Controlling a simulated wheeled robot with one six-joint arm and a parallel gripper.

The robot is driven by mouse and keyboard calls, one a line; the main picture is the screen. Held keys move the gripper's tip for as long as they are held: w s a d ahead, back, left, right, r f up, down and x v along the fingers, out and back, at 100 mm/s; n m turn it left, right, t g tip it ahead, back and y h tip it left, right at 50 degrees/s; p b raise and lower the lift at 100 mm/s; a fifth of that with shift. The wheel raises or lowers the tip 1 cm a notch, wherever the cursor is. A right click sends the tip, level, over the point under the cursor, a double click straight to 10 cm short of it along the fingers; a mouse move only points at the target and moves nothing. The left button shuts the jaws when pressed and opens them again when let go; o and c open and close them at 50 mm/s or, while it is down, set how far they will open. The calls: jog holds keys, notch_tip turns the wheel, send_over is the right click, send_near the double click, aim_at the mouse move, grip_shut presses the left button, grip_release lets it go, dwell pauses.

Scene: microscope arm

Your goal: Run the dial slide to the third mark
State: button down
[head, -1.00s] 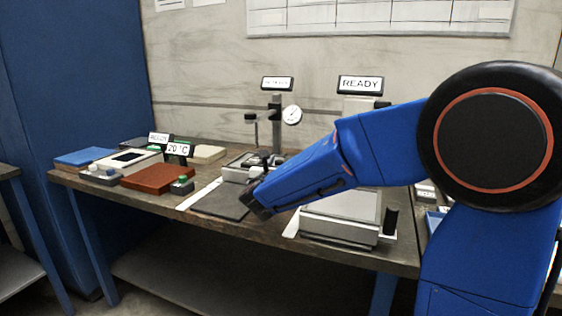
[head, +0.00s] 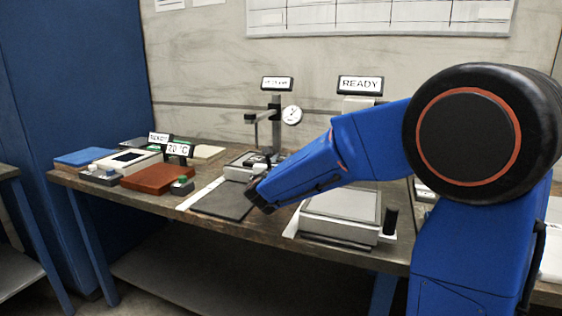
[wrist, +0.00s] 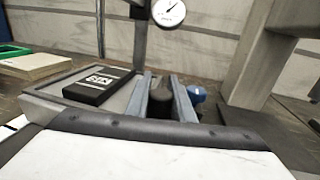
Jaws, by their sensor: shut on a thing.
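The round white dial (head: 291,115) hangs on an upright dark stand (head: 275,125) at the back of the bench. It also shows at the top of the wrist view (wrist: 168,12). My gripper (wrist: 171,90) reaches in low before the stand, its two grey fingers closed around a dark knob-like piece (wrist: 168,95). The lower part of that piece is hidden between the fingers. A blue round knob (wrist: 197,93) is just right of the fingers. A black labelled box (wrist: 98,87) lies on a grey base (wrist: 60,92) to their left. I cannot make out the slide marks.
A dark flat mat (head: 224,199) lies at the bench front. A grey scale-like device (head: 340,215) with a READY sign (head: 360,85) stands right. A brown block (head: 155,177) and other devices fill the left. A pale upright post (wrist: 262,60) is close right in the wrist view.

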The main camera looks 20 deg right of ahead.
jog(key=x, duration=0.4)
jog(key=shift+s+d+r, duration=0.1)
jog(key=shift+s+d, duration=0.1)
jog(key=shift+d, duration=0.1)
jog(key=c, duration=1.5)
grip_release()
jog(key=shift+c, duration=0.2)
jog(key=v, duration=1.7)
jog(key=shift+s, duration=0.15)
